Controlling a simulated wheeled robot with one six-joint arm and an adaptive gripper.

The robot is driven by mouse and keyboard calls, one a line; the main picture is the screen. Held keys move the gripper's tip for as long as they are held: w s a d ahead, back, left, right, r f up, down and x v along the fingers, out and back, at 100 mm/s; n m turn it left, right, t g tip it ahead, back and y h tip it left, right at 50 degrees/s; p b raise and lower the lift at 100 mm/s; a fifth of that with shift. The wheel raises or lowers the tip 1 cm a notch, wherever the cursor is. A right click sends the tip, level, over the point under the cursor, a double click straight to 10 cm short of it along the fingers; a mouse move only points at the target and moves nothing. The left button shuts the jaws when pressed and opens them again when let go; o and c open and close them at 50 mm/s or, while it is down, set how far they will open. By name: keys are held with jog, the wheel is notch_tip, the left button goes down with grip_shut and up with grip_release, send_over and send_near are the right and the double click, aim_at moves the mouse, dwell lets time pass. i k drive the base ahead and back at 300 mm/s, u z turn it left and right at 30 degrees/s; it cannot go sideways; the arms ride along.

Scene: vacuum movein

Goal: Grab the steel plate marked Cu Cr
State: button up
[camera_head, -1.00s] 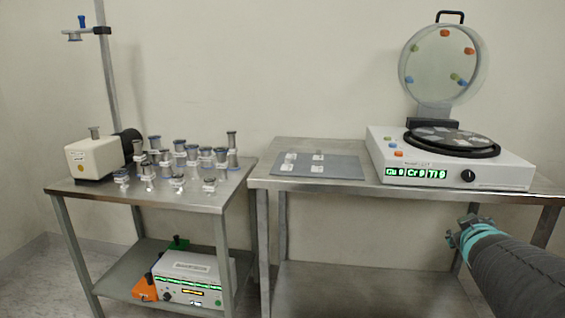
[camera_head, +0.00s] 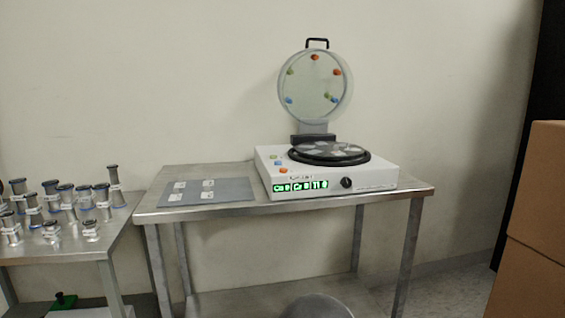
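Several small pale plates or labels (camera_head: 208,183) lie on a grey mat (camera_head: 235,187) on the right-hand steel table; their markings are too small to read. More pale pieces (camera_head: 330,147) lie on the dark round platform of a white machine (camera_head: 375,178) on the same table. The machine's green display shows Cu, Cr and Ti. I cannot tell which piece is the steel plate marked Cu Cr. My gripper is not in view. A grey rounded part at the bottom middle may be my arm.
The machine's round lid (camera_head: 315,85) stands open behind it, with coloured knobs. A left table (camera_head: 75,250) holds several metal vacuum fittings (camera_head: 85,198). Cardboard boxes (camera_head: 535,235) stand at the right edge. The right table's front strip (camera_head: 230,210) is clear.

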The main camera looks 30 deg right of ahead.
aim_at(337, 151)
jog(key=k, duration=0.5)
jog(key=z, duration=0.85)
jog(key=i, duration=0.65)
